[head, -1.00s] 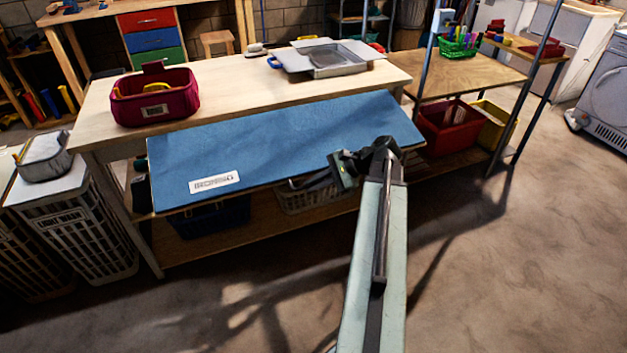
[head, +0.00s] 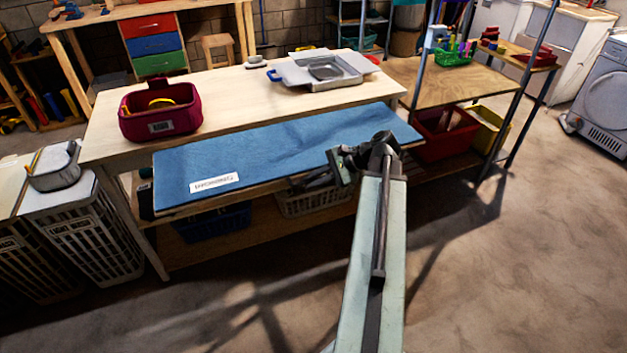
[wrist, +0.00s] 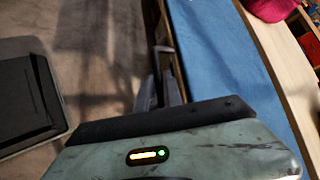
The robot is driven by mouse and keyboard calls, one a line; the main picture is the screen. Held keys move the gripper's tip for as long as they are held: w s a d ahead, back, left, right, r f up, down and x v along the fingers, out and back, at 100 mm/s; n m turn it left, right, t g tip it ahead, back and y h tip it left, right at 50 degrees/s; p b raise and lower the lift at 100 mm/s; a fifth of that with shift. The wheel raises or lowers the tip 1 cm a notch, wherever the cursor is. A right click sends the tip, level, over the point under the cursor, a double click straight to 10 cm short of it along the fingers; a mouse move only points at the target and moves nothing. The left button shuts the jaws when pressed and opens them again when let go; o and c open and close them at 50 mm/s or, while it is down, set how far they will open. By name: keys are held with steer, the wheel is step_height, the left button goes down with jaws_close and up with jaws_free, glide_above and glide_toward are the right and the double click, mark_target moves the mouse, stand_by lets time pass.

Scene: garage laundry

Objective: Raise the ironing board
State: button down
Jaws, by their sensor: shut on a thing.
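The blue ironing board (head: 270,160), with a white label near its left end, runs along the front of the pale wooden table (head: 225,95). It looks close to level, and its front edge shows as a thin strip. My gripper (head: 340,172) is at the front edge of the board, right of its middle, shut on that edge. In the wrist view the blue board (wrist: 225,60) runs along the right, and my gripper (wrist: 165,75) meets its edge. The exact contact is dark and partly hidden by my arm.
A maroon basket (head: 160,112) and a grey tray (head: 335,75) stand on the table. Baskets sit on the shelf below. White laundry hampers (head: 95,240) stand at left; a red bin (head: 440,140) and metal rack are at right. The floor (head: 520,260) in front is clear.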

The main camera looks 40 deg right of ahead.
steer(key=c, duration=1.8)
jaws_free()
steer(key=shift+w+r, duration=0.2)
steer(key=shift+r, duration=0.05)
steer(key=shift+o, duration=0.2)
steer(key=shift+s+d, duration=0.1)
steer(key=p+v, duration=0.4)
steer(key=v, duration=0.3)
steer(key=shift+s+p, duration=0.25)
steer(key=shift+p, duration=0.05)
steer(key=shift+d+r, duration=0.1)
steer(key=shift+r, duration=0.05)
